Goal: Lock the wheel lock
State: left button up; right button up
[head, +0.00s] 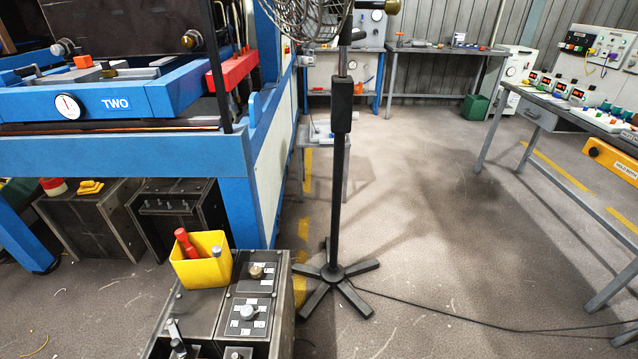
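I cannot pick out a wheel lock for certain in the head view. Neither of my grippers shows in this view. A grey control box (204,312) stands at the bottom centre-left, with several knobs and levers on its dark top plates. One knob (248,313) sits on a middle plate, and a lever (174,335) stands at the lower left of the box. None of these is clearly a wheel lock. The lower part of the box is cut off by the frame edge.
A yellow bin (201,262) with a red-handled tool sits on the box. A blue machine (120,155) fills the left. A pedestal fan (338,200) stands in the centre, its cable trailing right. A workbench (545,112) stands right. Open floor (450,230) lies between.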

aim_at(177, 343)
jog(key=u, duration=1.55)
